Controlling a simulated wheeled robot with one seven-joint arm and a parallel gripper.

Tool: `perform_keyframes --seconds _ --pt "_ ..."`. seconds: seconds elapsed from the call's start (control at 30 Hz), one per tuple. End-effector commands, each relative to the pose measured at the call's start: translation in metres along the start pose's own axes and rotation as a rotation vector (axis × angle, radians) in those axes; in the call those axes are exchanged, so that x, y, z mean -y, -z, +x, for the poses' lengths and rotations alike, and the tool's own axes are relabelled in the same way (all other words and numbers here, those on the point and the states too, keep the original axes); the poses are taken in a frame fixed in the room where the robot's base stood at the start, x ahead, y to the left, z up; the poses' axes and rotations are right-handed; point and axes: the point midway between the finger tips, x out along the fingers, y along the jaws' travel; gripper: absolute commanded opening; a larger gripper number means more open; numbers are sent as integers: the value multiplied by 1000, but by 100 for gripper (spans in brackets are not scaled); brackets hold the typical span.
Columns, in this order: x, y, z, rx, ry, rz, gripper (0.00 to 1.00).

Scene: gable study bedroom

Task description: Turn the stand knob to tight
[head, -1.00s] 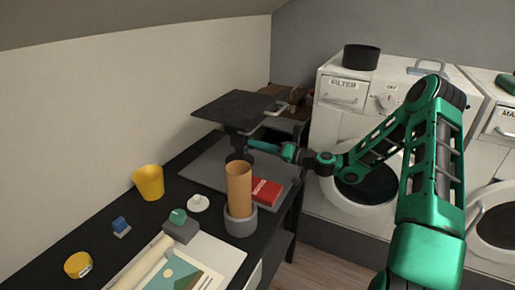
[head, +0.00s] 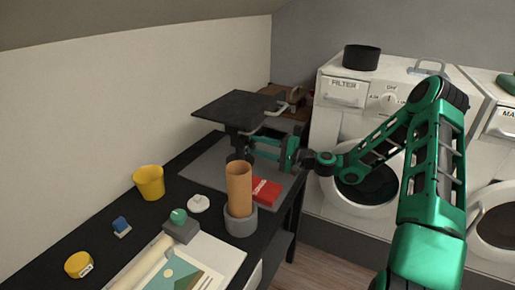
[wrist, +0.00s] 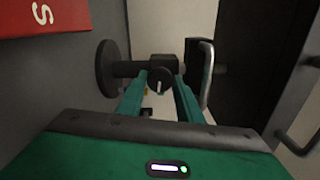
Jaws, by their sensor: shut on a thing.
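The stand has a dark square top plate (head: 238,107) on a short black column, above a grey board on the desk. In the wrist view its column (wrist: 128,69) lies sideways, with a round disc at the left. The small black stand knob (wrist: 159,80) sits on the column's collar and bears a pale pointer line. My gripper (wrist: 160,84) has one finger on each side of the knob and is shut on it. In the head view my gripper (head: 258,148) reaches the column from the right, under the plate, and the knob is hidden there.
A metal handle (wrist: 207,75) stands close beside the right finger. An orange cylinder (head: 239,188) in a grey holder and a red box (head: 264,191) are in front of the stand. A yellow cup (head: 149,182) is at left. Washing machines (head: 345,130) stand at right.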

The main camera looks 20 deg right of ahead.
Motion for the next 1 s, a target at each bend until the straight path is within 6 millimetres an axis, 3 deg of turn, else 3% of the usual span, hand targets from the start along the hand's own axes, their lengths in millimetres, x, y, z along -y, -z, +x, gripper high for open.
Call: perform_keyframes --seconds 0.03,1.0 --pt "-1 6 -2 -14 -3 41 10" --pt "-2 6 -3 -15 2 930 10"
